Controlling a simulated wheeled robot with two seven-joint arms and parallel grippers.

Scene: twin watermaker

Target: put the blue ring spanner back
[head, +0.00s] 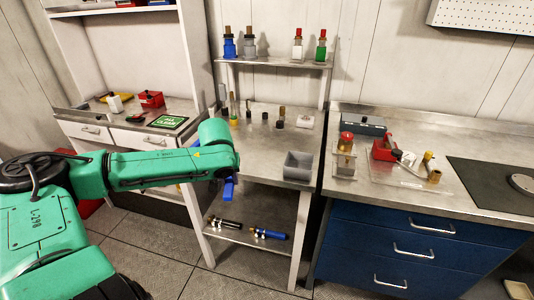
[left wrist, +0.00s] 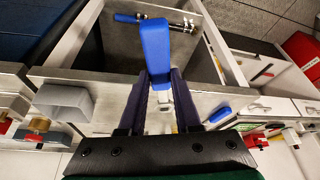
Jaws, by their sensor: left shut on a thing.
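My left gripper (left wrist: 160,105) is shut on a blue thing (left wrist: 155,55), which appears to be the blue ring spanner. A wide blue end sticks out past the dark fingers, and a pale grey part shows between them. In the head view, its blue end (head: 229,189) hangs below the green wrist, in front of the steel bench. The gripper's fingers are mostly hidden there by my own arm. The spanner's ring cannot be made out. My right gripper is not in view.
A lower shelf holds a black tool (head: 224,223) and a blue-handled tool (head: 268,233). A grey open bin (head: 298,167) stands on the bench top's front right. Upright posts (head: 249,108) stand further back. Bottles (head: 249,43) line the upper shelf. Blue drawers (head: 410,245) stand at right.

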